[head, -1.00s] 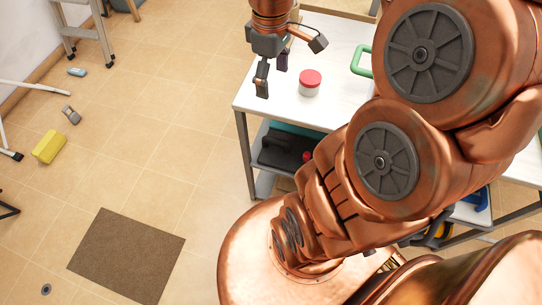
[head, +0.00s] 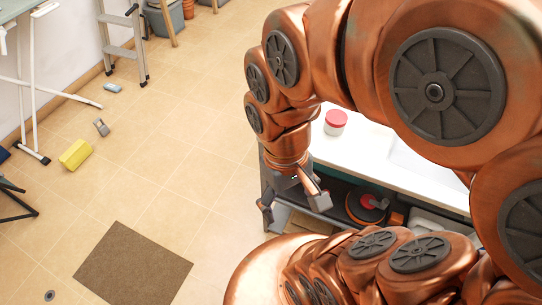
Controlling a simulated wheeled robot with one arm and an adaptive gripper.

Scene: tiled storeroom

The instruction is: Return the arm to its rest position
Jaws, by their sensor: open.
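My gripper (head: 293,208) hangs from my copper arm near the middle of the head view. It points downward, beside the left front edge of the white-topped table (head: 385,150). Its dark fingers are apart, with nothing seen between them. My arm arches across the upper right of the view and hides much of the table.
A red-lidded jar (head: 335,122) stands on the table. A lower shelf holds a dark item with a red part (head: 366,203). A step ladder (head: 122,45) stands upper left. Open tiles lie between.

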